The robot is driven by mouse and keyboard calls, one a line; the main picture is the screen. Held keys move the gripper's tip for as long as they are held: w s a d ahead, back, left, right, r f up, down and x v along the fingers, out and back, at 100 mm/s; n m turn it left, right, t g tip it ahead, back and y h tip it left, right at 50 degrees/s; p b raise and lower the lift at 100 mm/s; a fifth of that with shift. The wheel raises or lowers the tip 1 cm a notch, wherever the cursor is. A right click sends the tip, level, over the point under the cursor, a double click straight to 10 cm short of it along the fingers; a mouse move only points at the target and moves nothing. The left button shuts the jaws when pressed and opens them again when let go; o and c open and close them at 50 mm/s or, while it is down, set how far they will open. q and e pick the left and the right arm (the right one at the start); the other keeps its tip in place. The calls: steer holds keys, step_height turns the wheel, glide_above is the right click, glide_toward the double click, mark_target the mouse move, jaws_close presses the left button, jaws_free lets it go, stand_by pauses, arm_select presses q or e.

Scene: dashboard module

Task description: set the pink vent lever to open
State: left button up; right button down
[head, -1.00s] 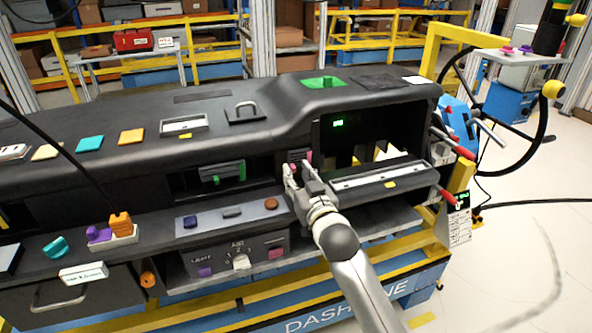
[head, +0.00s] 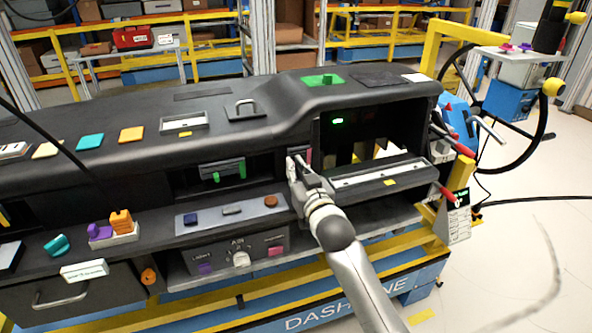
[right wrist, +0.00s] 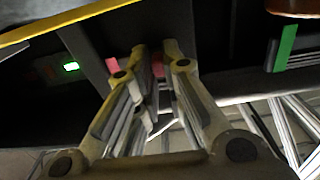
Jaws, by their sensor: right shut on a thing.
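The pink vent lever (head: 309,155) is a small pink tab at the small vent in the middle of the dashboard, left of the open bay. My right gripper (head: 297,159) reaches up to it from the front, with its fingers close together. In the right wrist view the right gripper (right wrist: 156,50) is shut on the pink lever (right wrist: 157,66), and pink shows between and beside the fingertips. The fingers hide most of the lever and its vent, so its exact setting is not clear. My left gripper is not in view.
A vent with a green lever (head: 242,169) is to the left. A button strip (head: 232,212) and a knob panel (head: 238,257) lie below it. The open bay with a light-topped shelf (head: 382,174) is close on the right.

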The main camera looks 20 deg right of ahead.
steer(key=shift+d+p, duration=0.55)
steer(key=shift+d, duration=0.85)
steer(key=c, duration=1.5)
jaws_free()
steer(key=s, duration=1.2)
steer(key=shift+d, duration=0.2)
